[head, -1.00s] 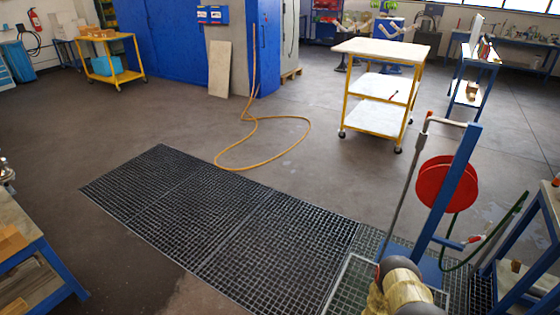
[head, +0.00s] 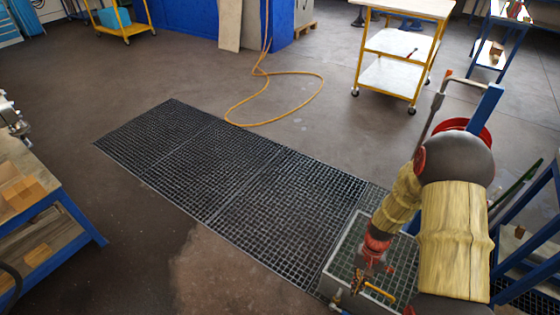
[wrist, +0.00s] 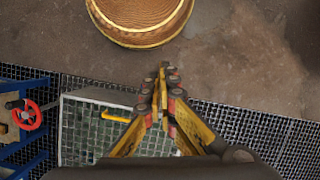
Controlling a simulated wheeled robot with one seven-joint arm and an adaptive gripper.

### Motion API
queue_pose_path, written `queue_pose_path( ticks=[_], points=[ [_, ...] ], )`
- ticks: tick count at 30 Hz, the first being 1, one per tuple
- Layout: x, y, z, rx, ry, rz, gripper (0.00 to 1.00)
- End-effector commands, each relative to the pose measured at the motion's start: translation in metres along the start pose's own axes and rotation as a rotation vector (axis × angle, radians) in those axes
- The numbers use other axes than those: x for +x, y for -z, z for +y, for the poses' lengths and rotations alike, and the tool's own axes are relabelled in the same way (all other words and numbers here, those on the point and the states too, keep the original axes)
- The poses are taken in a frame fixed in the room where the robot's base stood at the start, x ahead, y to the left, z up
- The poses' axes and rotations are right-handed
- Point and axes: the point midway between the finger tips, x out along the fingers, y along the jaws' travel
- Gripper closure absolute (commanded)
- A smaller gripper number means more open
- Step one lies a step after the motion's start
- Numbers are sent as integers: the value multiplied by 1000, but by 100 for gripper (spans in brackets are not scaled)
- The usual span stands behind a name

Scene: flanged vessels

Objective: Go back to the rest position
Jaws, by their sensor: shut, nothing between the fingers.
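My gripper (wrist: 163,70) shows in the wrist view with its yellow and dark fingers drawn together at the tips. Nothing is between them. Below it in that view is a pale-framed tray with a grid (wrist: 72,145) and a yellow handle (wrist: 115,117). A round brown thing with a yellow rim (wrist: 150,42) is ahead of the fingertips, apart from them in the picture. In the head view my arm, with tan covers, stands at the lower right, and its fingertips are hard to make out there.
A dark floor grating (head: 210,170) crosses the middle. A yellow trolley (head: 390,75) stands at the back right, a yellow hose (head: 300,115) on the floor. A blue-framed bench (head: 75,215) is at left. A red handwheel (wrist: 27,115) shows left in the wrist view. Open floor lies around the grating.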

Motion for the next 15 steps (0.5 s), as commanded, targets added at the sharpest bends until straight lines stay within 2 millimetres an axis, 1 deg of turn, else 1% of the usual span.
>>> queue_pose_path(
  ticks=[1,2,3,5,6,8,9,15],
  points=[
    [-26,-7,-4,-18,-3,18,100],
    [-40,-13,-6,-28,-6,25,100],
    [-57,-21,-8,-40,-9,34,100],
    [-82,-33,-11,-61,-15,51,100],
    [-99,-41,-13,-74,-19,64,100],
    [-121,-54,-15,-92,-24,85,100],
    [-136,-64,-17,-104,-28,99,100],
    [-199,-111,-22,-164,-46,190,100]
  ],
)
